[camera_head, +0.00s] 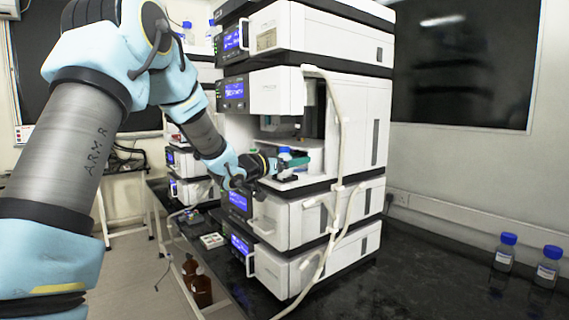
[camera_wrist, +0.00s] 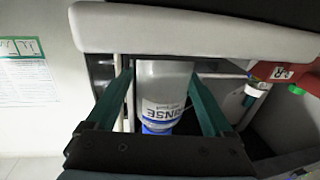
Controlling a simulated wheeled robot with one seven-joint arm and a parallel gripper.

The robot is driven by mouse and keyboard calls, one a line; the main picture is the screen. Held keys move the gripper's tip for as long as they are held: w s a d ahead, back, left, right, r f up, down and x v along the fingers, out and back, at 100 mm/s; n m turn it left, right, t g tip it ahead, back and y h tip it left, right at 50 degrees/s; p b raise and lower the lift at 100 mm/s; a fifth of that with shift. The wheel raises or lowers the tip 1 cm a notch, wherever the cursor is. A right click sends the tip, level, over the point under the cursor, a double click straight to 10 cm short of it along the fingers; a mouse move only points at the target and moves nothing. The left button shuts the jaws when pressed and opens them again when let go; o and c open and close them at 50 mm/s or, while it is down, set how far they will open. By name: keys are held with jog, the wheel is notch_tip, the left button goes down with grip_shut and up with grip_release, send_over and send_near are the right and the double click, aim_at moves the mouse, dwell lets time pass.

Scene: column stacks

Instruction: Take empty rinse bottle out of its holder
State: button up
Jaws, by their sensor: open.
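The rinse bottle (camera_wrist: 165,88) is white with a printed RINSE label and a blue cap, which shows low in the wrist view. It stands in an open bay of the instrument stack. My gripper (camera_wrist: 162,76) is open, with one green finger on each side of the bottle. A small gap shows between the fingers and the bottle. In the head view my gripper (camera_head: 297,161) reaches into the bay, and a blue cap (camera_head: 285,150) shows just behind the fingers. The holder cannot be made out clearly. The bottle's contents cannot be told.
The white instrument stack (camera_head: 300,215) surrounds the bay, with a pale hose (camera_head: 341,130) hanging down its front. A red-labelled part (camera_wrist: 285,72) is right of the bottle in the wrist view. Two blue-capped bottles (camera_head: 504,252) (camera_head: 547,267) stand on the black bench at right.

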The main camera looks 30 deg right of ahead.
grip_shut()
dwell(0.6)
